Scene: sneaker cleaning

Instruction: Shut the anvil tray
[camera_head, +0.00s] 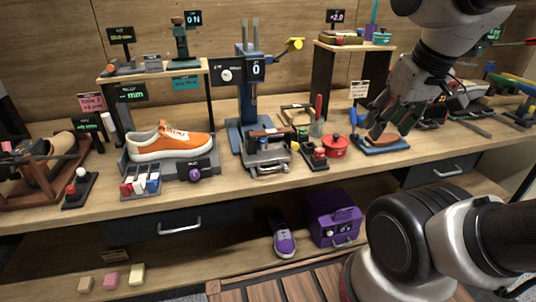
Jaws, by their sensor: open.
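A blue press (252,100) with a small display reading 0 stands at the middle of the bench. At its foot, what looks like the anvil tray (267,160) juts toward the bench's front edge, with a metal bar handle (270,170) on its front. Some dark and brown parts sit over the tray, and its far end is hidden. My gripper (385,132) is at the right, pointing down with its fingers apart, above a blue pad with a brown block (390,139). It is well to the right of the tray. I cannot tell whether it touches the block.
An orange sneaker (172,141) stands on a rest left of the press. A red pot (334,146) and a small red-knobbed control box (314,157) stand between the tray and my gripper. Closed drawers are below the bench top. A purple box (332,220) and purple shoe (284,240) sit lower.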

